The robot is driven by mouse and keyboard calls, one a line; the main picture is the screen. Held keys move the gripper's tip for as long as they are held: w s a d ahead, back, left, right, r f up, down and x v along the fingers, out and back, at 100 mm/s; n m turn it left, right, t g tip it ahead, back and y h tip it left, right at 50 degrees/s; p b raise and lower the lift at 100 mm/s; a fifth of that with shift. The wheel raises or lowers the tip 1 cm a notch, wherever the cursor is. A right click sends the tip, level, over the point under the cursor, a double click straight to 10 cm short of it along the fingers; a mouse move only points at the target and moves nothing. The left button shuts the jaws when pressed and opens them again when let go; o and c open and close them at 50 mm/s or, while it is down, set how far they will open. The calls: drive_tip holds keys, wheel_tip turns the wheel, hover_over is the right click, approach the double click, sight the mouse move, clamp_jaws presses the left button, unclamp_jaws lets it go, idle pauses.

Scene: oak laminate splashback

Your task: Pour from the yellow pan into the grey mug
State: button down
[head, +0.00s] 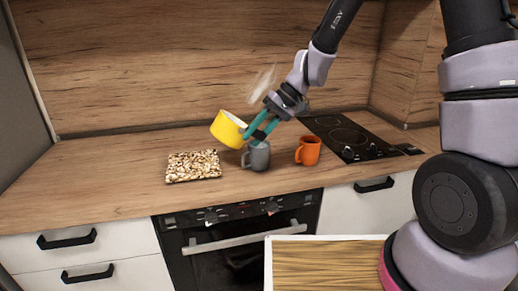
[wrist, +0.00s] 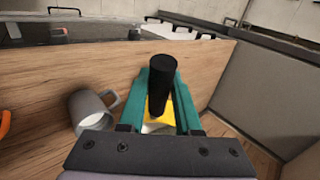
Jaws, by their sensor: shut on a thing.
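The yellow pan (head: 227,130) is held tilted in the air, up and to the left of the grey mug (head: 257,156). My gripper (head: 256,129) has its teal fingers shut on the pan's black handle (wrist: 160,88). In the wrist view, part of the yellow pan (wrist: 161,119) shows between the fingers, with something pale by it. The grey mug stands upright on the counter under my gripper, apart from the pan. The wrist view also shows the grey mug (wrist: 92,108), pale inside. I cannot tell whether anything is flowing from the pan.
An orange mug (head: 308,151) stands right of the grey mug. A pebble-patterned mat (head: 193,166) lies on the counter (head: 120,172) at left. A black cooktop (head: 350,136) is at the back right. The wooden splashback (head: 180,60) rises behind. The counter's far left is clear.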

drive_tip(key=shift+w+d+f+g+y, duration=0.3)
drive_tip(key=shift+d+f+y, duration=0.1)
drive_tip(key=shift+d+y, duration=0.25)
idle(1.7)
drive_tip(key=shift+w+d+r+y, duration=0.1)
drive_tip(key=shift+d+r+y, duration=0.1)
drive_tip(key=shift+y, duration=0.3)
drive_tip(key=shift+d+r+y, duration=0.1)
drive_tip(key=shift+d+y, duration=0.1)
drive_tip(key=shift+y, duration=0.25)
idle(1.4)
drive_tip(key=shift+w+d+f+g+y, duration=0.1)
drive_tip(key=shift+d+f+g+y, duration=0.2)
drive_tip(key=shift+f+g+y, duration=0.15)
idle(1.0)
drive_tip(key=shift+a+r, duration=0.1)
